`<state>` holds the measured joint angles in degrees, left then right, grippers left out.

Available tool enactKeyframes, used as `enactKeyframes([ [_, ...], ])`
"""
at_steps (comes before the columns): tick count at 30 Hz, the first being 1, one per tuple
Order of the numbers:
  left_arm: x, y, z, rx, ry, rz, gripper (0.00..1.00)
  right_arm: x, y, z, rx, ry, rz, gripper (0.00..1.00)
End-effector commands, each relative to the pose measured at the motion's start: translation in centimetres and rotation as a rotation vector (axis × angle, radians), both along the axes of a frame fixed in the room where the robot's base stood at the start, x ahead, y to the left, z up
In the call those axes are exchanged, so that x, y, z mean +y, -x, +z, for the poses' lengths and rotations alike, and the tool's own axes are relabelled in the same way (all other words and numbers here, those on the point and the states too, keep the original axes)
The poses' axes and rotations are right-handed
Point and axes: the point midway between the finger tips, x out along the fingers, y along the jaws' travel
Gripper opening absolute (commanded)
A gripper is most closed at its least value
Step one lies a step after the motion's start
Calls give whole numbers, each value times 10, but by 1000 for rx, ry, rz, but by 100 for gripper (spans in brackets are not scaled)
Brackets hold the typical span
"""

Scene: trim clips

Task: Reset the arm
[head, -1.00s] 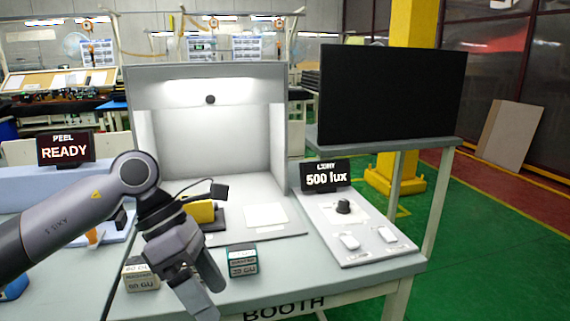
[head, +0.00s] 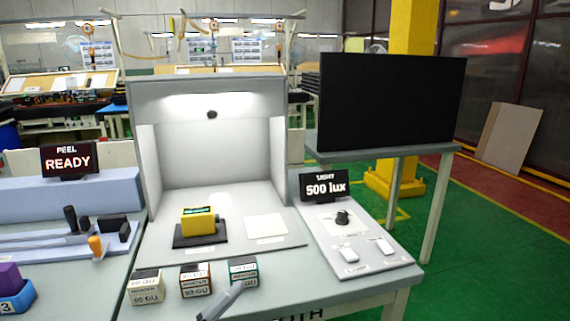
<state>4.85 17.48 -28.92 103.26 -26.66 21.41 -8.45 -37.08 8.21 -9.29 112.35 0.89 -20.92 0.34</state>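A slim grey piece (head: 222,302) pokes up from the bottom edge, in front of the sample blocks. It looks like the tip of my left gripper, but the rest is cut off, so its opening does not show. No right gripper shows. The light booth (head: 213,150) stands lit, with a yellow block (head: 197,222) on a black pad (head: 188,241) on its floor and a white sheet (head: 265,227) beside it. Three labelled sample blocks stand in a row at the table's front: a grey-topped one (head: 146,289), a brown one (head: 195,280) and a teal one (head: 243,271).
A panel with a knob (head: 342,218) and two white switches sits right, under a "500 lux" display (head: 324,187). A black monitor (head: 390,98) stands behind. At left are a "READY" display (head: 68,159), an orange-handled lever (head: 97,247) and a blue bin (head: 18,299).

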Motion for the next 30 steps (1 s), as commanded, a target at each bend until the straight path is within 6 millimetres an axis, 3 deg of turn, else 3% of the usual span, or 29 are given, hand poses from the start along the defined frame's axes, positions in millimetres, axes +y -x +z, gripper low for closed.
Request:
enactKeyframes([
  [5, 49, 8, -73, 428, 160, 199, 85, -1, 2, 6, 6, 3, 0, 0],
  [8, 76, 27, -120, 666, 238, 309, 85, -1, 2, 9, 6, 3, -1, 0],
  [12, 110, 71, -183, 982, 333, 454, 85, -1, 2, 14, 3, 3, -2, 0],
  [15, 128, 106, -216, 1161, 384, 538, 85, -1, 2, 17, 2, 3, -2, 0],
  [21, 144, 151, -249, 1351, 435, 628, 85, -1, 2, 19, 1, 4, -3, 0],
  [30, 146, 156, -253, 1374, 441, 639, 85, -1, 2, 19, 1, 4, -3, 0],
])
